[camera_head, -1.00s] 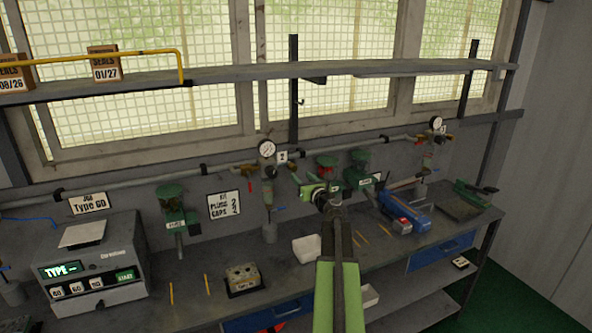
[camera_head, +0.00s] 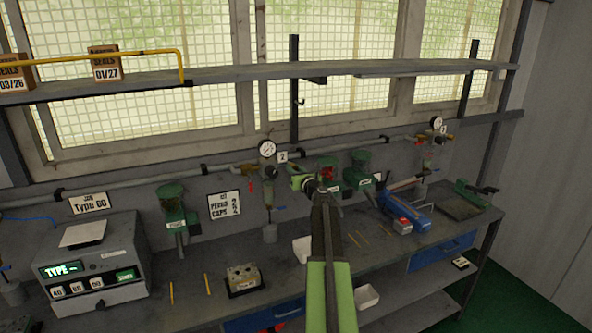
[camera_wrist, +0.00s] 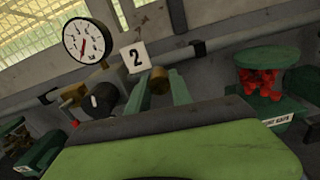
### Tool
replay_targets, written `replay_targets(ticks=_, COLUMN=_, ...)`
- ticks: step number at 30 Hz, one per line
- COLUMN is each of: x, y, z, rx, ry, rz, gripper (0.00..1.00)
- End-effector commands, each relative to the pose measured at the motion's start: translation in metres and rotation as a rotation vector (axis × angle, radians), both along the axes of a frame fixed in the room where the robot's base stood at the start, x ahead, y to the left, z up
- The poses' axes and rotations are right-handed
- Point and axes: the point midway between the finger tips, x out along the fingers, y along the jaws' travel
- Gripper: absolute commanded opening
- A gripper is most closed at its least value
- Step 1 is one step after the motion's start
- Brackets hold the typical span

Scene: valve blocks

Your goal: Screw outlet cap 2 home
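A brass cap (camera_wrist: 158,80) shows in the wrist view between the two green fingers of my gripper (camera_wrist: 157,88). The fingers appear to press on both sides of it. The cap is beside the white tag marked 2 (camera_wrist: 135,57); whether it sits on a thread is hidden. In the head view my gripper (camera_head: 302,183) is in front of the wall, just right of the station 2 gauge (camera_head: 267,149); the cap is too small to make out there. The same gauge shows large in the wrist view (camera_wrist: 86,42).
A black knob (camera_wrist: 101,100) and a brass fitting (camera_wrist: 72,95) lie left of the fingers. A green holder with red parts (camera_wrist: 262,80) stands to the right. On the bench are a metal block (camera_head: 243,280) and a white bin (camera_head: 301,249). A pipe runs along the wall.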

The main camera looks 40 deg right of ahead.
Motion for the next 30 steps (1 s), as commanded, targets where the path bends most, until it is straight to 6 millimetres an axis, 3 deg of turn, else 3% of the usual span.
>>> replay_targets(ticks=3, x=-0.001, y=-0.001, z=0.000, rx=0.000, ry=0.000, rz=-0.002, gripper=0.00)
replay_targets(ticks=6, x=-0.001, y=-0.001, z=0.000, rx=0.000, ry=0.000, rz=-0.003, gripper=0.00)
replay_targets(ticks=7, x=0.002, y=-0.015, z=0.000, rx=0.001, ry=-0.001, rz=-0.004, gripper=0.00)
replay_targets(ticks=16, x=-0.002, y=-0.003, z=0.000, rx=0.044, ry=-0.018, rz=-0.007, gripper=0.00)
replay_targets(ticks=30, x=-0.002, y=-0.002, z=0.000, rx=0.381, ry=-0.155, rz=-0.006, gripper=0.00)
